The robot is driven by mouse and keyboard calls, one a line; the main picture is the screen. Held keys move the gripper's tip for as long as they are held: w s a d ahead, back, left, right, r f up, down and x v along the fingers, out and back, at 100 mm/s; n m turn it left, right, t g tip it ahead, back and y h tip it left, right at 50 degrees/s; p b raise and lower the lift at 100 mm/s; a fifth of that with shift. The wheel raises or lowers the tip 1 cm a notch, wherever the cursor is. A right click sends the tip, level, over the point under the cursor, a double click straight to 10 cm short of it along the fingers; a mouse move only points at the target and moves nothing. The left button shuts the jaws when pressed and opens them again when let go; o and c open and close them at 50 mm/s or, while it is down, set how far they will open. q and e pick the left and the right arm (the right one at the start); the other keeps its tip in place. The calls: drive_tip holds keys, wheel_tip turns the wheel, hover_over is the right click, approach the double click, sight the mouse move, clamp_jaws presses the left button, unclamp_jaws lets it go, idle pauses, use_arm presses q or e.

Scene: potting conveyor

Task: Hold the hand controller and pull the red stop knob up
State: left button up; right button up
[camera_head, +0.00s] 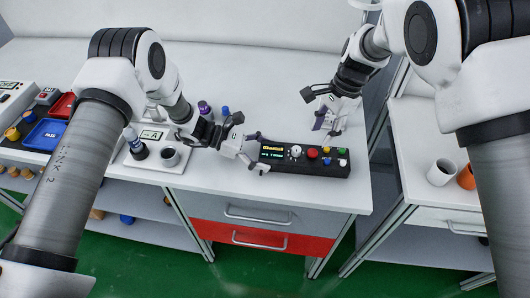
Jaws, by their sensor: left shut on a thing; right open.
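The hand controller (280,170) is a dark, long box lying on the white tabletop near its front edge. It has a small lit display at its left and a row of knobs and buttons. The red stop knob (312,153) sits on its upper side, right of a white knob. My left gripper (258,155) is shut on the controller's left end, and its fingers partly hide that end. My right gripper (326,126) is open and empty, behind and above the controller's right part, apart from the red knob as far as I can tell.
A white board (165,170) with a dark cup and a bottle stands left of the controller. A blue tray (44,134) and a red tray lie further left. A white cup (441,173) and an orange one stand on the right table, across a gap.

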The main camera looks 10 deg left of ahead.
sight(312, 152)
drive_tip(key=x, duration=0.6)
drive_tip(key=shift+s+f, duration=0.1)
drive_tip(key=shift+f, duration=0.1)
clamp_jaws()
drive_tip(key=shift+r, duration=0.5)
idle(0.3)
drive_tip(key=shift+o, duration=0.4)
unclamp_jaws()
